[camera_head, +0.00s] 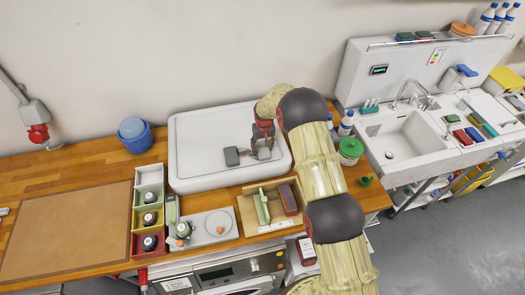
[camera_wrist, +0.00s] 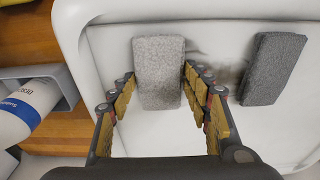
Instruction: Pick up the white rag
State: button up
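The white rag (camera_wrist: 158,75) looks like a pale grey, rough-textured block in the wrist view. My gripper (camera_wrist: 158,72) has one finger against each long side of it, with no clear gap at the tips. In the head view my gripper (camera_head: 262,150) points down into the white basin, and the rag there is mostly hidden by the fingers. Whether the rag is off the basin floor is hard to tell. A darker grey block (camera_wrist: 273,69) lies apart to the right in the wrist view; in the head view it is left of my gripper (camera_head: 231,156).
The white basin (camera_head: 185,135) has a raised rim around the gripper. A dark smudge marks its floor. In front stand a wooden tray (camera_head: 247,212) and a grey tray (camera_head: 213,240). A green-lidded tub (camera_head: 350,148) and bottles stand right; a blue bucket (camera_head: 136,140) stands left.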

jog(key=c, duration=0.6)
jog(key=shift+c, duration=0.7)
jog(key=shift+r, duration=0.2)
